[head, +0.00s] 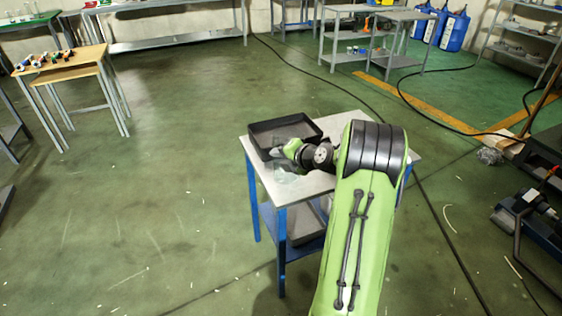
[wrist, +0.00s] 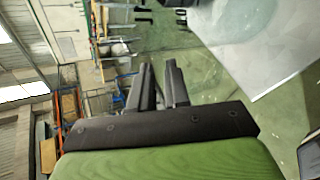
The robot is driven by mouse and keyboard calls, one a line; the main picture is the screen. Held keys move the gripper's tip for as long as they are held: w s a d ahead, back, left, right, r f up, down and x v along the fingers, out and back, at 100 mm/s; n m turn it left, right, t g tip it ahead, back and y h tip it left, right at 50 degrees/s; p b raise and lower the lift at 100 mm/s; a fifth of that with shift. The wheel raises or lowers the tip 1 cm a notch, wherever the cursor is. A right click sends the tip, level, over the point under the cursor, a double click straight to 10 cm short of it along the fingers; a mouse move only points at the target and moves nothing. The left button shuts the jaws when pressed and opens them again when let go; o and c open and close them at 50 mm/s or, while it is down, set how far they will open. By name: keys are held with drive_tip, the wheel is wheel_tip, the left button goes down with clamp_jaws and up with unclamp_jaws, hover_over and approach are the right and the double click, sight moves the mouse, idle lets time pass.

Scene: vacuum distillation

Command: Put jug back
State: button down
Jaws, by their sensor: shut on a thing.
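The jug (head: 287,181) looks like a clear, see-through vessel at the front left of the small table, just below my gripper (head: 288,152) in the head view. It is faint, so I cannot tell whether its base touches the tabletop. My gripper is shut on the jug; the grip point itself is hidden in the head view. In the wrist view my two dark fingers (wrist: 160,88) stand side by side with a narrow gap. A pale, round, see-through shape, which seems to be the jug (wrist: 238,18), shows at the upper right.
A black tray (head: 262,131) sits on the grey-topped table (head: 262,180) with blue legs, behind my gripper. Another tray (head: 306,228) is on the lower shelf. A wooden table (head: 60,68) stands far left, with open green floor between. A dark cable runs behind the table.

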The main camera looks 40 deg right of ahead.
drive_tip(key=shift+f, duration=0.5)
drive_tip(key=c, duration=1.1)
unclamp_jaws()
drive_tip(key=shift+r, duration=0.1)
